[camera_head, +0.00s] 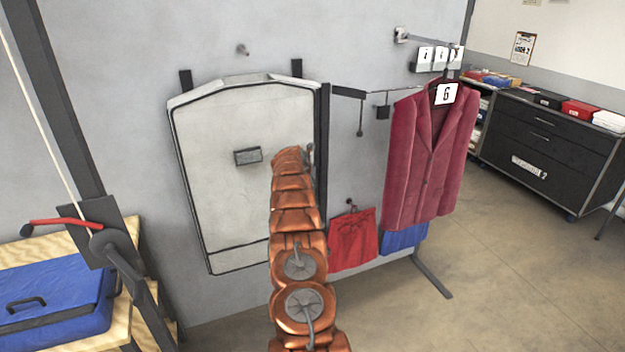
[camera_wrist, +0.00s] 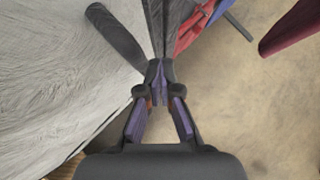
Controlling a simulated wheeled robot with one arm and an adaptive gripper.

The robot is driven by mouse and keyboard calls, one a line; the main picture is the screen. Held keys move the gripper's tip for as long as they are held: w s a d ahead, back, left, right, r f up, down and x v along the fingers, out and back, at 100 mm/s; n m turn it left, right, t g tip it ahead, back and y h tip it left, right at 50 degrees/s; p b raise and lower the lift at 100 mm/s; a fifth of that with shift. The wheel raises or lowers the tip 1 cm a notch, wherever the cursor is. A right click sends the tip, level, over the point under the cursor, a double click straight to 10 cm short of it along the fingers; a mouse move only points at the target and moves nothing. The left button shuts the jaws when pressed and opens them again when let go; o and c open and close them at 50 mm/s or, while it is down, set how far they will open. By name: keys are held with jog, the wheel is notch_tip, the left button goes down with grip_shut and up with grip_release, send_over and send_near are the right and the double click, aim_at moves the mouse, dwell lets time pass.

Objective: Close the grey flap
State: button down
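The grey flap (camera_head: 225,195) is a large pale panel with a dark border, at the wall left of centre in the head view. A small dark block (camera_head: 248,156) sits on its face. Its lower edge appears to stand off the wall; I cannot tell the exact angle. My copper arm reaches up over the flap's right side and hides part of it and my gripper. In the wrist view my gripper (camera_wrist: 160,76) has its fingertips together with nothing seen between them. A pale surface, likely the flap (camera_wrist: 60,75), lies left of the fingers, with a dark bar (camera_wrist: 115,36) beside it.
A maroon jacket (camera_head: 425,160) hangs on a rail right of the flap, with red shorts (camera_head: 352,240) lower down. A blue case (camera_head: 50,310) and a red lever (camera_head: 60,222) are at left. A dark cabinet (camera_head: 545,150) stands far right. Open floor (camera_head: 510,270) lies at right.

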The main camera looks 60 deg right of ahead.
jog(key=shift+w+a+r, duration=0.15)
jog(key=shift+w+a, duration=0.2)
jog(key=shift+w, duration=0.45)
jog(key=shift+r, duration=0.2)
jog(key=s+a+r+b, duration=0.1)
jog(key=s+a+r, duration=0.3)
jog(key=s+r, duration=0.2)
jog(key=shift+a+r, duration=0.2)
jog(key=shift+a, duration=0.05)
jog(key=shift+s, duration=0.15)
